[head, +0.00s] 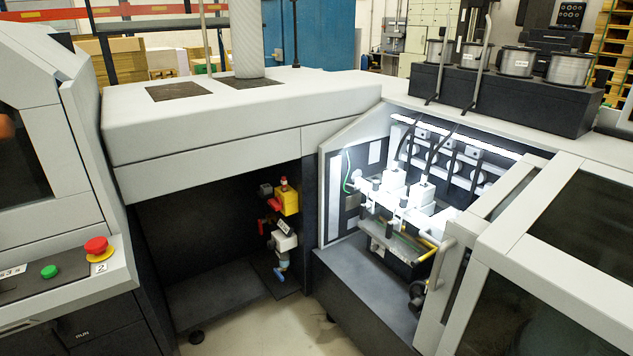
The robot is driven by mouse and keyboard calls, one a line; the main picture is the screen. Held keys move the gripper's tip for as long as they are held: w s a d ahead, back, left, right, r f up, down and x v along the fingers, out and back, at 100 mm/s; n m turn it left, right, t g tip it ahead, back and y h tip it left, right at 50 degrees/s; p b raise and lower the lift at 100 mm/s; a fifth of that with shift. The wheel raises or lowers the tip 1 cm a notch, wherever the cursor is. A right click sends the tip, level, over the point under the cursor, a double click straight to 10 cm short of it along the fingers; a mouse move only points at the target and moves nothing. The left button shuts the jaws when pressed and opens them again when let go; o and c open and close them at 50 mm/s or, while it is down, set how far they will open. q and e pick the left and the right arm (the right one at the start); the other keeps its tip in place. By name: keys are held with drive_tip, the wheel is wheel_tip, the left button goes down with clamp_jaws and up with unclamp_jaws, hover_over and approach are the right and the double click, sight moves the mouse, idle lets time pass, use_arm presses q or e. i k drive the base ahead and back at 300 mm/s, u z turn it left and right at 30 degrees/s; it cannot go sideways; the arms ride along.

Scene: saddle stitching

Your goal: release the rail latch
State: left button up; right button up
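Neither of my grippers is in the head view. The lit stitching bay on the right stands open, with white stitching heads (420,193) above a grey rail-like plate (400,240). A yellow bar (427,256) shows at the right end of this plate, close to the door's edge. A dark round knob (417,296) sits below it. I cannot tell for sure which of these small parts is the rail latch, or whether it is locked.
The bay's glazed door (510,230) with its grey handle (441,262) stands at the right. Yellow, red and blue valve fittings (285,230) are in the dark recess at the middle. A red stop button (97,246) is at left. The floor (275,330) in front is clear.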

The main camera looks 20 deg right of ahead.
sight(353, 188)
drive_tip(key=z, duration=0.5)
drive_tip(key=i, duration=0.95)
drive_tip(key=u, duration=0.6)
drive_tip(key=k, duration=0.55)
drive_tip(key=z, duration=0.9)
